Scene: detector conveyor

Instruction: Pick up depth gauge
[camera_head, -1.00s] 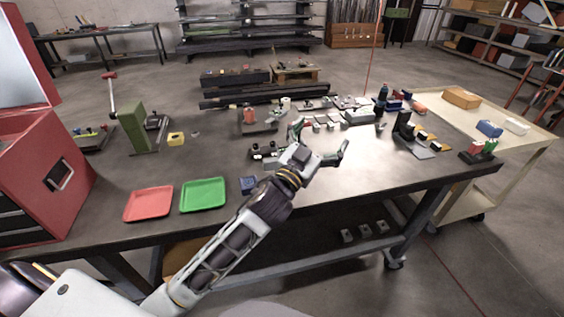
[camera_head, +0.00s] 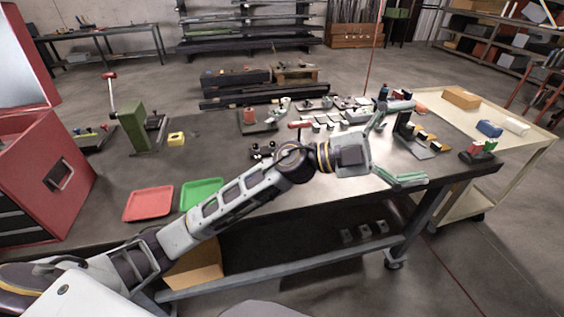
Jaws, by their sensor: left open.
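My left gripper (camera_head: 402,150) is open and empty. It reaches in from the left, over the front right part of the workbench (camera_head: 330,185), with its fingers pointing right and spread wide. I cannot pick out the depth gauge with certainty among the small tools. A dark upright stand (camera_head: 403,124) with small yellow and white pieces around it is just beyond the fingertips, to the right. Several small light pieces lie on the bench behind my gripper. My right gripper is not in view.
A green tray (camera_head: 200,193) and a red tray (camera_head: 148,204) lie at the front left, the green one partly behind my arm. A red cabinet (camera_head: 60,175) stands at far left. A cream cart (camera_head: 530,145) stands to the right.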

